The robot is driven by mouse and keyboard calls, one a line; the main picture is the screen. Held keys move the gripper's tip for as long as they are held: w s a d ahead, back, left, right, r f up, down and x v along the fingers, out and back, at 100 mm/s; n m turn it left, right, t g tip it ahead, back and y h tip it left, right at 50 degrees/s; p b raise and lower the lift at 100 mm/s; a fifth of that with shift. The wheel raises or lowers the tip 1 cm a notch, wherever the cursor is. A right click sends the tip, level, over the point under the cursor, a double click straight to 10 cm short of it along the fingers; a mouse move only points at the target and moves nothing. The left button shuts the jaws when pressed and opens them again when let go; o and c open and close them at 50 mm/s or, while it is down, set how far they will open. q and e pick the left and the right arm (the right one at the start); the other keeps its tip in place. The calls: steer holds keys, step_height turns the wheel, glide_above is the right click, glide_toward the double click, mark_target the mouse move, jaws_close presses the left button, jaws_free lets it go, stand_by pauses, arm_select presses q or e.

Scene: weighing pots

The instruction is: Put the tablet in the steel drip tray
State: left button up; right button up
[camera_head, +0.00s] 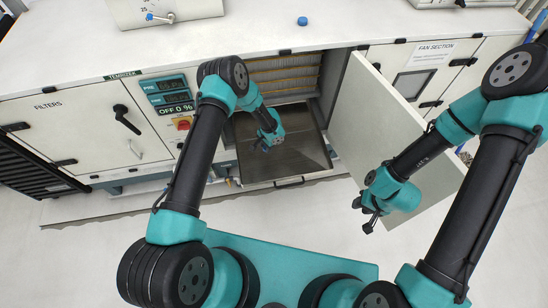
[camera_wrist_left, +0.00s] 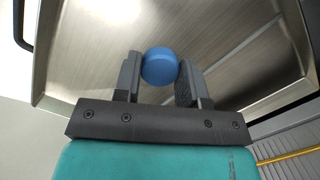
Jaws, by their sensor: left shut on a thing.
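The blue tablet (camera_wrist_left: 160,66) is a short round piece held between the two fingers of my left gripper (camera_wrist_left: 160,80) in the left wrist view. The steel drip tray (camera_wrist_left: 235,30) fills the background behind it. In the head view my left gripper (camera_head: 265,145) is over the steel drip tray (camera_head: 305,163), which sits in the open cabinet bay. The tablet cannot be made out there, and the gap between it and the tray is hard to judge. My right gripper (camera_head: 364,215) appears open and empty, in front of the open door.
The open door panel (camera_head: 390,130) stands right of the bay, close to my right arm. A pleated filter (camera_head: 285,75) is behind the tray. Another small blue round piece (camera_head: 302,21) lies on the cabinet top. A control panel (camera_head: 172,103) reads OFF 0 %.

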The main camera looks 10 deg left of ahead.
arm_select(q)
glide_above(267, 160)
steer(key=shift+w+d+f, duration=0.1)
steer(key=shift+f, duration=3)
steer(key=shift+f, duration=1.85)
steer(key=shift+f, duration=0.1)
steer(key=o, duration=0.9)
